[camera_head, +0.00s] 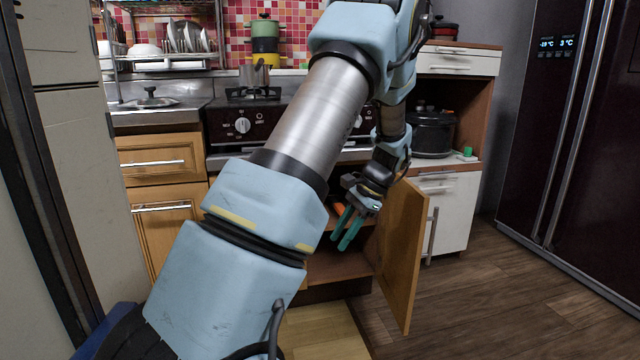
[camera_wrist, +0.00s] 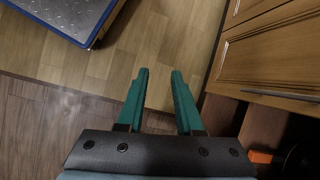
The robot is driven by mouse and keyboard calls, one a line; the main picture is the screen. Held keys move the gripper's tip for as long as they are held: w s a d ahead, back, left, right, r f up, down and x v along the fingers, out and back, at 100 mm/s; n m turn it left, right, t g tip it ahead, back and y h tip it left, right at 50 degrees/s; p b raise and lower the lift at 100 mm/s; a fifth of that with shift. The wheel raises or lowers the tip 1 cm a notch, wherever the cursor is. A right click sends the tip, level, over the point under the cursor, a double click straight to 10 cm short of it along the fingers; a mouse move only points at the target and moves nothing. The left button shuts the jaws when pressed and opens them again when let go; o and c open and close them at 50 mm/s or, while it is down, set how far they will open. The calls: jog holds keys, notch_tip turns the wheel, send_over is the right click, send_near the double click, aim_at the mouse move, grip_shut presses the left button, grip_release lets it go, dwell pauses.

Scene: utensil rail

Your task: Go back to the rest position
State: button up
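My gripper (camera_head: 347,228) hangs in front of the open lower cabinet (camera_head: 335,265), its teal fingers pointing down. In the wrist view my gripper (camera_wrist: 159,75) has its two fingers apart with nothing between them, and bare wood floor shows beyond. My arm reaches across the middle of the head view and hides part of the stove and cabinet.
The cabinet door (camera_head: 402,250) stands open just right of my gripper. An orange item (camera_wrist: 260,157) lies inside the cabinet. A stove (camera_head: 270,122), a black pot (camera_head: 432,133) and a dark fridge (camera_head: 570,130) are around. Floor at the right (camera_head: 480,300) is clear.

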jog(key=s+a+r+n+t+h, duration=0.1)
jog(key=s+a+r+n+h, duration=0.15)
jog(key=s+a+n, duration=0.45)
jog(key=s+a+r+n+t+h, duration=0.15)
jog(key=s+a+n+h, duration=0.3)
jog(key=s, duration=0.55)
notch_tip(320, 180, up, 32)
jog(key=y+p, duration=0.1)
jog(key=p, duration=3)
jog(key=shift+a+f+p, duration=0.15)
jog(key=shift+a+p, duration=0.1)
jog(key=shift+p, duration=0.05)
jog(key=shift+d, duration=0.1)
